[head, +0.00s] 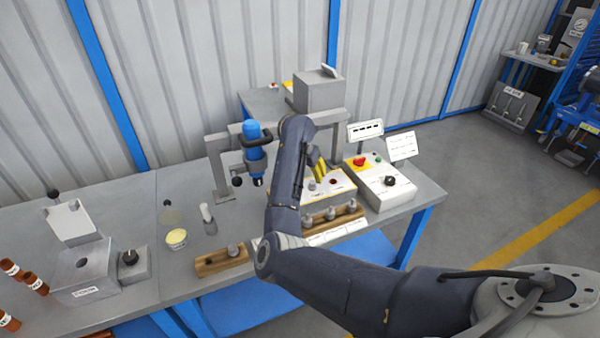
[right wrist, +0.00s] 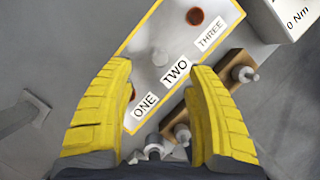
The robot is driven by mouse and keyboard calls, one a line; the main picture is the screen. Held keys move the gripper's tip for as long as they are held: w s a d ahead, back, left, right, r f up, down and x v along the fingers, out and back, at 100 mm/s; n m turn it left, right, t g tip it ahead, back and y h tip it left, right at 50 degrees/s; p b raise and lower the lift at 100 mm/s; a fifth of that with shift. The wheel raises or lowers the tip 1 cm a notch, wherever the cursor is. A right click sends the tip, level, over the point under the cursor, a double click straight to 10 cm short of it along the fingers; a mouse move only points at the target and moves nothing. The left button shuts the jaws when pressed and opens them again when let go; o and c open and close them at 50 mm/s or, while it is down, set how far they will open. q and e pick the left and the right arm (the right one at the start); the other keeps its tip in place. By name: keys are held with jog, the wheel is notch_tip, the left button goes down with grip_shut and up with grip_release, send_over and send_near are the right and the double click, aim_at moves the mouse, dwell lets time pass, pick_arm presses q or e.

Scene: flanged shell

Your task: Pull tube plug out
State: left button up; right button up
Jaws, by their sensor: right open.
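My right gripper (head: 318,168) has yellow fingers and hangs over a white panel with a yellow border (head: 338,190). In the right wrist view the gripper (right wrist: 159,72) is open, its fingers spread on either side of the panel. The panel (right wrist: 212,55) carries the labels ONE, TWO and THREE. A pale grey round plug-like piece (right wrist: 160,57) shows by TWO, in line between the fingertips and apart from them. A reddish round spot (right wrist: 194,16) shows by THREE; another by ONE is partly hidden by a finger. My left gripper is out of view.
A wooden rack (head: 325,220) with several grey plugs stands in front of the panel. A control box (head: 381,186) with a red button is to its right. A blue tool (head: 254,145) on a stand is to the left, near another wooden block (head: 213,266).

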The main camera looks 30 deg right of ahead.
aim_at(313, 181)
jog(key=shift+x, duration=3.65)
jog(key=shift+o, duration=0.3)
grip_shut()
jog(key=shift+r, duration=0.15)
jog(key=shift+d+r, duration=0.1)
jog(key=shift+r, duration=2.75)
